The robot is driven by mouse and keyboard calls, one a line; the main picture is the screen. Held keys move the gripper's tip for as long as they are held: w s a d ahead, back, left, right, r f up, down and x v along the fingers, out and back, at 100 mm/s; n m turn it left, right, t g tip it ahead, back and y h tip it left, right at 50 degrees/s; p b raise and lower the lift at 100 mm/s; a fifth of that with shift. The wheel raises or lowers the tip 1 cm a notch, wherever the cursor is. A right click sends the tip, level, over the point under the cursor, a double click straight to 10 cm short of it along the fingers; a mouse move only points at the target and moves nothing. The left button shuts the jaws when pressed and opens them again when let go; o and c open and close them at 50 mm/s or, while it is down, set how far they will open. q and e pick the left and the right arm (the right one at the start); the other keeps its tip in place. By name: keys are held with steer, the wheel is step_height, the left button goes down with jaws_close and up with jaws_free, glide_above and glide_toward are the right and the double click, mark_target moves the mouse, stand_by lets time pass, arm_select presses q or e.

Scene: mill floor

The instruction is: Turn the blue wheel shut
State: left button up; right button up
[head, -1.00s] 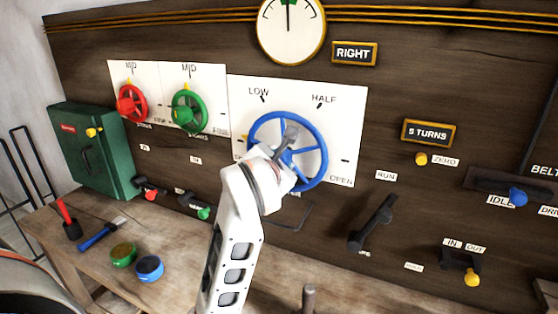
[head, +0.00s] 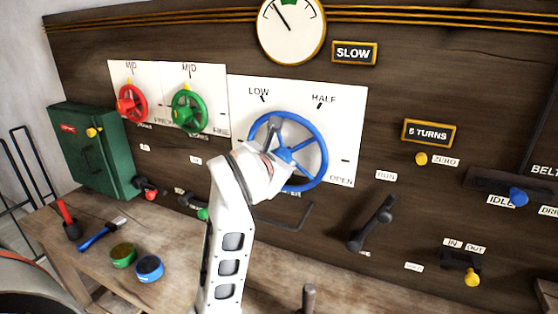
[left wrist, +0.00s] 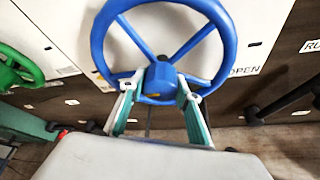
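The blue wheel (head: 321,158) is mounted on a white plate with LOW, HALF and OPEN marks on the dark board. In the left wrist view the blue wheel (left wrist: 228,50) fills the top middle. My left gripper (head: 272,132) is at its upper left part in the head view. In the left wrist view my left gripper's fingers (left wrist: 162,82) lie on both sides of a blue part near the hub, which fills the gap between the tips. They look closed on it. My arm hides the wheel's lower left. My right gripper is not in view.
A gauge (head: 291,30) and a SLOW sign (head: 354,53) are above. Left of the wheel are a green wheel (head: 189,110), a red wheel (head: 131,103) and a green box (head: 92,150). A dark lever (head: 372,223) stands out at the right. Tools and tins lie on the bench.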

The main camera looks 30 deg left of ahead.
mark_target(279, 151)
arm_select(q)
steer(key=o, duration=0.4)
step_height(279, 151, up, 10)
steer(key=shift+r, duration=0.1)
stand_by(0.5)
steer(key=shift+f, duration=0.2)
